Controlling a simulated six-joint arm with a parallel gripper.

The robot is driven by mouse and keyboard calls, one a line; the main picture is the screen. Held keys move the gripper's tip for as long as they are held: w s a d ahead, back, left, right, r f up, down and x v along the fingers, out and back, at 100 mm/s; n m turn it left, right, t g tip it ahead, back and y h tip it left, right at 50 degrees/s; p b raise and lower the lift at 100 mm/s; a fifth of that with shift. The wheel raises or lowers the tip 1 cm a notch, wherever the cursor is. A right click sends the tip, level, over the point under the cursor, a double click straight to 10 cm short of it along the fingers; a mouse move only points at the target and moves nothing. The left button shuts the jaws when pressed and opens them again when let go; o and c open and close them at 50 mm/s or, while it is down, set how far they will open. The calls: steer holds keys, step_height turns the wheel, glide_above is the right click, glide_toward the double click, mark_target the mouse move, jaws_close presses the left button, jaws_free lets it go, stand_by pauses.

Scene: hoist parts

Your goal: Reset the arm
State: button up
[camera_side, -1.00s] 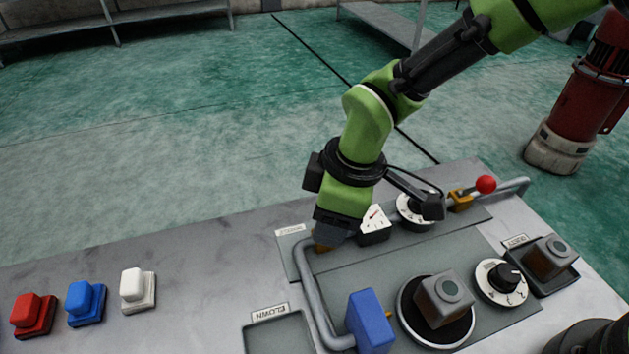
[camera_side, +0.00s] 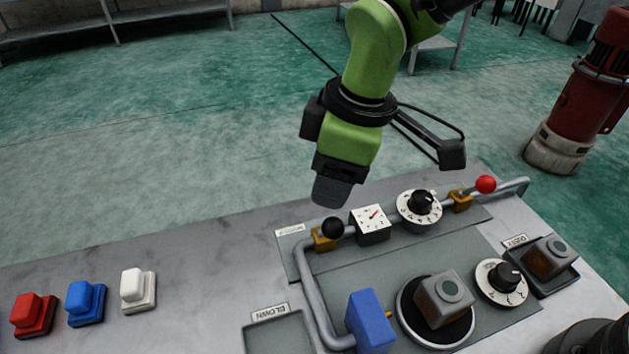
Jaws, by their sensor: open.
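My gripper (camera_side: 333,190) is raised above the back of the bench, over the left end of the pipe panel. Its fingers point down, are open and hold nothing that I can see. Below it, a black ball knob (camera_side: 332,228) sits on a brass-coloured valve block (camera_side: 324,239), apart from the gripper. A small white gauge (camera_side: 370,219) stands just right of the knob. A black dial on a white scale (camera_side: 420,205) and a red ball knob (camera_side: 485,184) on another brass block follow further right.
Red (camera_side: 33,314), blue (camera_side: 86,302) and white (camera_side: 137,289) buttons sit at the left. In front are a blue box (camera_side: 369,321), a grey block on a round plate (camera_side: 443,297), a second dial (camera_side: 501,282) and a block in a tray (camera_side: 550,260). A bent pipe (camera_side: 311,290) borders the panel.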

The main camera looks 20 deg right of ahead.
stand_by(0.4)
steer(key=s+d+r+m+t, duration=0.35)
steer(key=d+r+m, duration=0.45)
steer(key=d+r, duration=0.6)
steer(key=s+d+r+m+t, duration=0.1)
steer(key=s+d+m+t, duration=0.1)
steer(key=s+d+m, duration=0.6)
steer(key=s, duration=0.5)
steer(key=shift+s+d+r, duration=0.25)
steer(key=shift+d+r, duration=0.05)
steer(key=shift+r, duration=0.1)
steer(key=shift+t, duration=0.25)
